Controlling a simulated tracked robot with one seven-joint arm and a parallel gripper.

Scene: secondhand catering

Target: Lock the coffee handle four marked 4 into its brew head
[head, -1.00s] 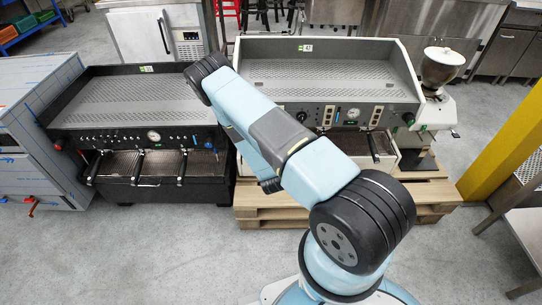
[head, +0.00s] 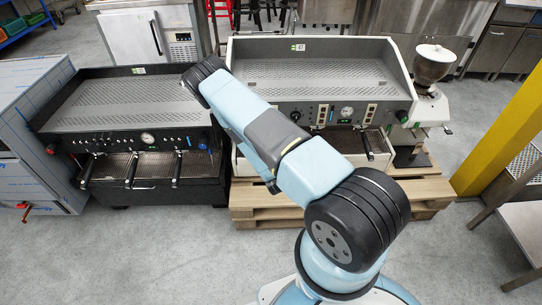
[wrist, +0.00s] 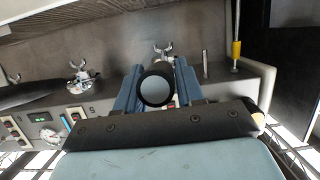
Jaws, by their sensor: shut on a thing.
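In the wrist view my gripper (wrist: 157,92) has its two blue fingers closed on a dark round coffee handle (wrist: 155,90), seen end-on. Its far end and any number on it are hidden. Behind it is the underside of a coffee machine, with fork-like metal fittings (wrist: 163,50) and a brew head with a metal part (wrist: 80,76) at left. I cannot tell whether the handle touches a brew head. In the head view the white-sided machine (head: 320,92) stands in the middle, and my arm hides the gripper and the handle.
A black coffee machine (head: 135,100) stands to the left. The middle machine rests on a wooden pallet (head: 420,190). A grinder (head: 430,90) stands right of it, and a yellow post (head: 500,145) is farther right. The grey floor (head: 130,250) in front is clear.

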